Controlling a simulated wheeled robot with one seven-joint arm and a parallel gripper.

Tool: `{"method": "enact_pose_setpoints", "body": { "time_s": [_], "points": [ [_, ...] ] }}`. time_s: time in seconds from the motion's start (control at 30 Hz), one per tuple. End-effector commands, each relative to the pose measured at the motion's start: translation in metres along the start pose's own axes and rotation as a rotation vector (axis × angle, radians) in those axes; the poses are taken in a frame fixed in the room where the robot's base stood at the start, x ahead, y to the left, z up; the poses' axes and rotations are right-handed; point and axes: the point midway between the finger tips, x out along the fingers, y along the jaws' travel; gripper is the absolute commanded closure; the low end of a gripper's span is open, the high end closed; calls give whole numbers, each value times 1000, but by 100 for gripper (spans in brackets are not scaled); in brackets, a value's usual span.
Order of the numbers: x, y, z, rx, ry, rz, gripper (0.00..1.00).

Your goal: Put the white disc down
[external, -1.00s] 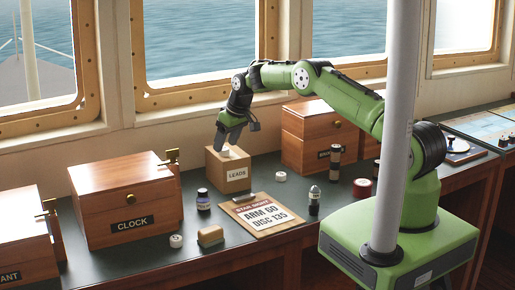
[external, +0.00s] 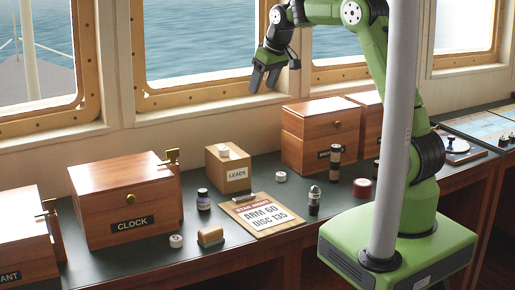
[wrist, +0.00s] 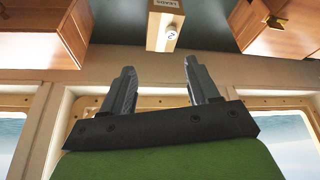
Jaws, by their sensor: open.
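A small white disc (external: 222,150) sits on top of the wooden LEADS box (external: 228,170). In the wrist view the disc (wrist: 170,36) shows near the end of the box (wrist: 160,20). My gripper (external: 264,82) is open and empty, well above the box and a little to its right, in front of the window. In the wrist view its two fingers (wrist: 159,75) stand apart with nothing between them. Two similar pale discs lie on the counter, one right of the box (external: 280,176) and one near the front edge (external: 176,241).
The CLOCK box (external: 125,198) stands to the left and another wooden chest (external: 308,140) to the right. A clipboard (external: 262,214), a purple-capped bottle (external: 203,199), a wooden block (external: 210,236), a dark bottle (external: 314,200) and a red roll (external: 362,188) stand or lie on the counter.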

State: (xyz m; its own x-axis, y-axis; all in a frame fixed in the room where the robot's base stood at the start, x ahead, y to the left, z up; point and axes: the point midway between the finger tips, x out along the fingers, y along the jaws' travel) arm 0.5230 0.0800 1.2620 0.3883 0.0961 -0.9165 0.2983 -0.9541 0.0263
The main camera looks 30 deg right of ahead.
Motion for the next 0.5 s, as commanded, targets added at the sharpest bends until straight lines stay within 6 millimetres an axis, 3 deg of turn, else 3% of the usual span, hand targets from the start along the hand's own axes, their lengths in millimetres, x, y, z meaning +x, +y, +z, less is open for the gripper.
{"method": "enact_pose_setpoints", "body": {
  "time_s": [0.03,0.1,0.23,0.3,0.4,0.5],
  "points": [
    [-35,2,21,21,12,17,40],
    [-74,3,56,56,21,38,40],
    [-130,-1,137,131,39,72,40],
    [-148,-6,186,173,50,87,40],
    [-158,-14,248,229,64,101,40],
    [-156,-21,291,266,72,107,40]
  ]
}}
